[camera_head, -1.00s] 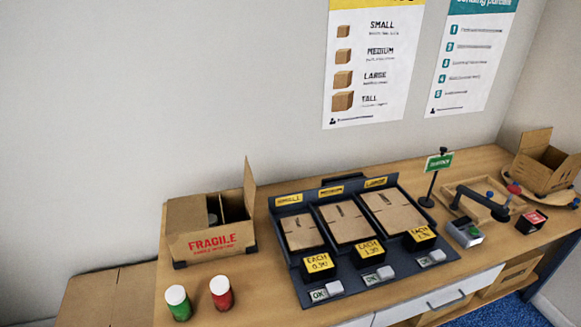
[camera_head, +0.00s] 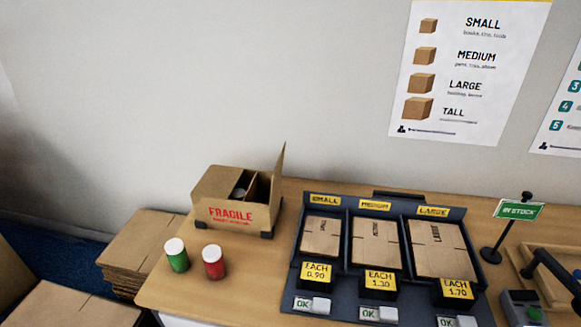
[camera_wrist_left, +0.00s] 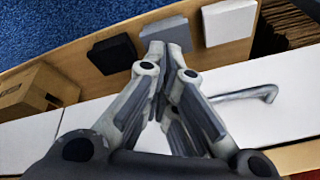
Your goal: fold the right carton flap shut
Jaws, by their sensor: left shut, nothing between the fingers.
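The brown carton (camera_head: 229,211) marked FRAGILE stands on the wooden counter at left of the head view, near the wall. Its left flap (camera_head: 216,183) lies over the left part of the top. Its right flap (camera_head: 279,174) stands upright at the right side. The gap between them shows a dark inside with a round light thing (camera_head: 239,192) in it. My left gripper (camera_wrist_left: 167,48) shows only in the left wrist view, with its fingers together and nothing between them, in front of a white drawer front and a shelf. My right gripper is in neither view.
A green jar (camera_head: 177,257) and a red jar (camera_head: 213,262) with white lids stand in front of the carton. A dark tray (camera_head: 345,206) of flat cartons is to its right. Stacked cardboard (camera_head: 137,240) lies left of the counter. A drawer handle (camera_wrist_left: 245,94) shows in the left wrist view.

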